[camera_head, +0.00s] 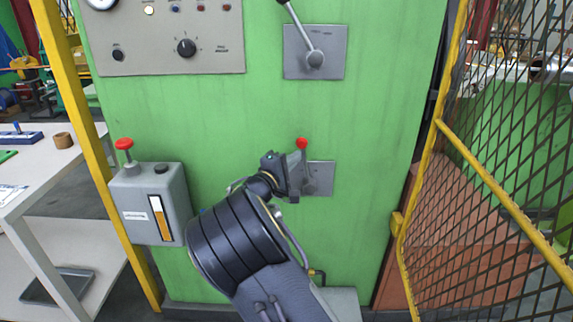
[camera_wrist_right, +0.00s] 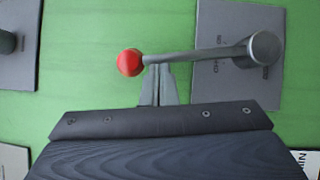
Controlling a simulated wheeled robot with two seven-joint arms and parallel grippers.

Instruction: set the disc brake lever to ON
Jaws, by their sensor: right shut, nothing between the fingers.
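A lever with a red ball knob (camera_head: 302,143) stands on a small grey plate (camera_head: 322,176) low on the green cabinet. Its knob is above its pivot in the head view. In the wrist view the red knob (camera_wrist_right: 130,62) is at the left and the grey rod runs right to a round pivot (camera_wrist_right: 264,47). The plate lettering is too small to read surely. My right gripper (camera_head: 297,175) is shut and empty; its fingertips (camera_wrist_right: 158,68) are at the rod just beside the knob. I cannot tell whether they touch. My left gripper is not in view.
Above is another lever (camera_head: 314,58) on a larger grey plate. A control panel (camera_head: 170,40) is at upper left. A grey box (camera_head: 150,205) with a red knob stands left of my arm. A yellow-framed mesh guard (camera_head: 500,190) is at the right.

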